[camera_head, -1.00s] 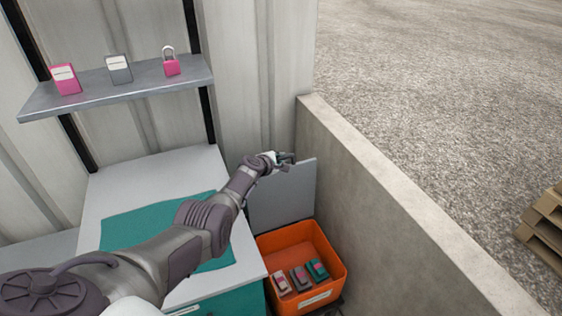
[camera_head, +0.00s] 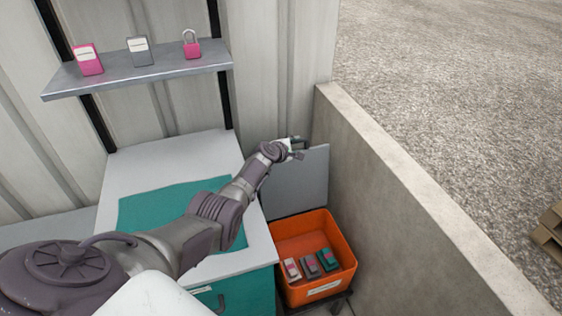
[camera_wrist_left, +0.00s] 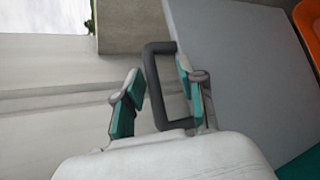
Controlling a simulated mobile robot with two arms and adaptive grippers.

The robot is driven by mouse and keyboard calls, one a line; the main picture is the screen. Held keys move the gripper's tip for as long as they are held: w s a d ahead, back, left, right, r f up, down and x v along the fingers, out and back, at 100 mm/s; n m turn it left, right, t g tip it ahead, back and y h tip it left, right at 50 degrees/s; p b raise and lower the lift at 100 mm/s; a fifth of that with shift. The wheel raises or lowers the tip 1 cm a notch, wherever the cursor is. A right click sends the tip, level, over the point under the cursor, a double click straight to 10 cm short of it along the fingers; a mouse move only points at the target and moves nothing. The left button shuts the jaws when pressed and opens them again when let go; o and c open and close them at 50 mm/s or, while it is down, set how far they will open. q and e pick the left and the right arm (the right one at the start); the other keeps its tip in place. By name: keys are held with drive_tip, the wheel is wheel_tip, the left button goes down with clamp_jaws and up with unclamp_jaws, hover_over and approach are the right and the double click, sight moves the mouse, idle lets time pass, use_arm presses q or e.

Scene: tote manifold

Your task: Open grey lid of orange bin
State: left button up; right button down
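Several small items (camera_head: 311,263) lie inside. My left gripper (camera_head: 299,144) is at the lid's top edge. In the left wrist view the gripper (camera_wrist_left: 158,70) has its fingers apart. The lid's dark loop handle (camera_wrist_left: 151,85) shows between the fingers and partly behind the right-hand one. The grey lid (camera_wrist_left: 235,70) fills the right of that view. I see no firm grip on the handle. My right gripper is out of view.
The low concrete wall (camera_head: 400,190) runs close along the bin's right side. A white-topped bench (camera_head: 135,160) with a teal mat (camera_head: 150,205) stands left of the bin. A shelf (camera_head: 140,78) with two boxes and a pink padlock (camera_head: 191,46) hangs above.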

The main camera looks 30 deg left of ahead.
use_arm(q)
drive_tip(key=s, duration=1.2)
drive_tip(key=shift+s+d, duration=0.2)
drive_tip(key=shift+s, duration=0.05)
drive_tip(key=shift+r, duration=0.15)
